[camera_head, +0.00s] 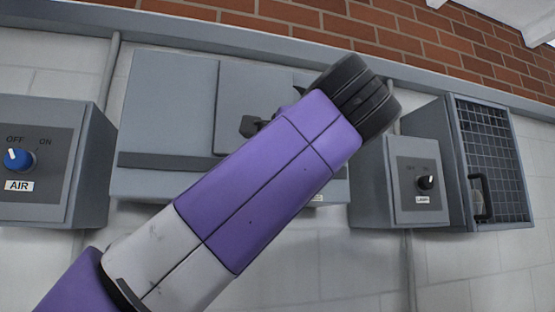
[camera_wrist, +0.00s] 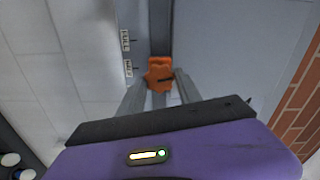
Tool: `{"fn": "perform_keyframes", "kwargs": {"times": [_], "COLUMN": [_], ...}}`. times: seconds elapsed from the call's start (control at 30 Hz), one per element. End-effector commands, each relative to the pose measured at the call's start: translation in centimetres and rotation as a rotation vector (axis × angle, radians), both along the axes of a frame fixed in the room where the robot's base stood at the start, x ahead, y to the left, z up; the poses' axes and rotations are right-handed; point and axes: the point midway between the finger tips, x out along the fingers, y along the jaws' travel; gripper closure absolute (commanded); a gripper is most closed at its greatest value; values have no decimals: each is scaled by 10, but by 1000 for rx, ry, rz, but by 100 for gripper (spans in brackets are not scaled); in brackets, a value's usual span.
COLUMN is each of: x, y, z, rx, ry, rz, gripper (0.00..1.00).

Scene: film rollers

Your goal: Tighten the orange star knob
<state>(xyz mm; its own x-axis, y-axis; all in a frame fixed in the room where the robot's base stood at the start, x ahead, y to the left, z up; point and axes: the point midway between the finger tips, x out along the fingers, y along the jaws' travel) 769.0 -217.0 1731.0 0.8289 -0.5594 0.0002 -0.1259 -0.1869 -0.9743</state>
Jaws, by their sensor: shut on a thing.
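The orange star knob (camera_wrist: 159,72) shows in the wrist view at upper middle, on a grey panel, with a dark mark on its face. My gripper (camera_wrist: 159,92) has its two grey fingers on either side of the knob and is shut on it. Two small white labels (camera_wrist: 127,54) sit on the panel left of the knob; their text is too small to read surely. In the head view my purple and white arm crosses the middle and hides the knob and my fingertips.
In the head view, a grey box with a blue AIR dial (camera_head: 18,159) is at left. A box with a black LAMP dial (camera_head: 425,182) and a mesh-door cabinet (camera_head: 492,160) are at right. A large grey cabinet (camera_head: 165,100) stands behind my arm. Brick wall (camera_head: 300,25) runs above.

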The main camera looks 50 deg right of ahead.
Motion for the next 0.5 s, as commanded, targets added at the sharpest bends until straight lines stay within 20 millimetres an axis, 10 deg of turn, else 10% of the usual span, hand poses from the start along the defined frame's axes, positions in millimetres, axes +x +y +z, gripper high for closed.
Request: {"fn": "perform_keyframes", "kwargs": {"times": [0.5], "x": [-1], "y": [-1], "z": [-1], "rx": [144], "ry": [-96], "rz": [-2], "gripper": [100]}}
